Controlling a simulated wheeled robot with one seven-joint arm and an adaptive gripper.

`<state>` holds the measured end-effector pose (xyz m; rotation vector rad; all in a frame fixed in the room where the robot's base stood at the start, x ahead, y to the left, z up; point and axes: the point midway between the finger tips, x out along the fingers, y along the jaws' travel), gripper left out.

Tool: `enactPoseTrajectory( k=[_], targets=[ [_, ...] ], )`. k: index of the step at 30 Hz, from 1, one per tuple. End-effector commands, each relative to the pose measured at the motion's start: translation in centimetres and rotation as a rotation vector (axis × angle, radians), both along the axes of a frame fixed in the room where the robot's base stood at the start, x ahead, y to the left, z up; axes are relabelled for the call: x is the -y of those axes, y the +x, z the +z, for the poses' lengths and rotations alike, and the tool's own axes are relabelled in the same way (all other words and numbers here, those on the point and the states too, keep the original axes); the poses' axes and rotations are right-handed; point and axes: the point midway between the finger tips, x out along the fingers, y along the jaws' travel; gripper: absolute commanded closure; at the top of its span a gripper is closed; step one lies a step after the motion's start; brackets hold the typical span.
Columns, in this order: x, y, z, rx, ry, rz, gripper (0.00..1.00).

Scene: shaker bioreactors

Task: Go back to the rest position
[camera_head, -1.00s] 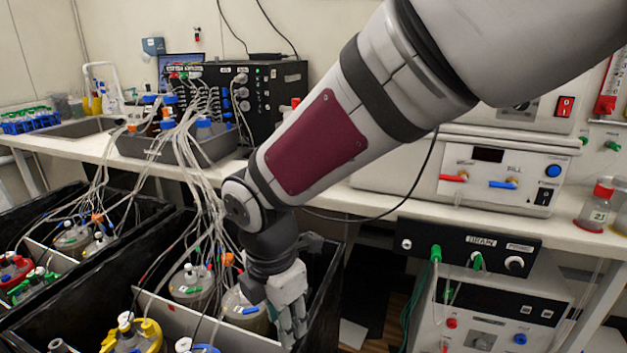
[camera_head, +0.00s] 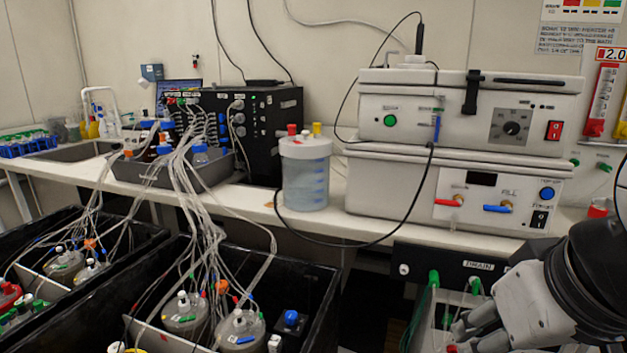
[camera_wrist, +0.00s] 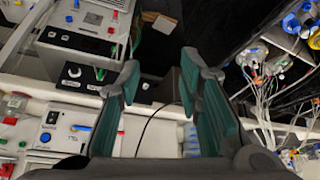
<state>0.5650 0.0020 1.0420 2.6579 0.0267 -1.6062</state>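My gripper (camera_head: 470,338) is at the lower right of the head view, in front of the drain panel (camera_head: 462,262). In the wrist view its two teal-padded fingers (camera_wrist: 158,85) stand apart with nothing between them. The gripper is open and empty. My forearm is largely out of the head view, with only the wrist showing at the right edge.
Two black shaker boxes (camera_head: 318,305) with several tubed bottles stand at the lower left. The white bench (camera_head: 250,205) carries a clear container (camera_head: 305,180), a black controller (camera_head: 275,120) and stacked white instruments (camera_head: 460,125). A black cable hangs across the bench front.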

Motion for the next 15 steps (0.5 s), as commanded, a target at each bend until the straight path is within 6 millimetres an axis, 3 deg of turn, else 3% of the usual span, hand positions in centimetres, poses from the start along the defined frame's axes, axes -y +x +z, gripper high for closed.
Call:
enactPoseTrajectory(
  k=[11, 15],
  targets=[
    [0.3, -10.0, -4.5, -0.375, 0.021, -0.047, 0.67],
    [0.3, -9.5, -1.9, -0.330, 0.020, -0.044, 0.67]
  ],
)
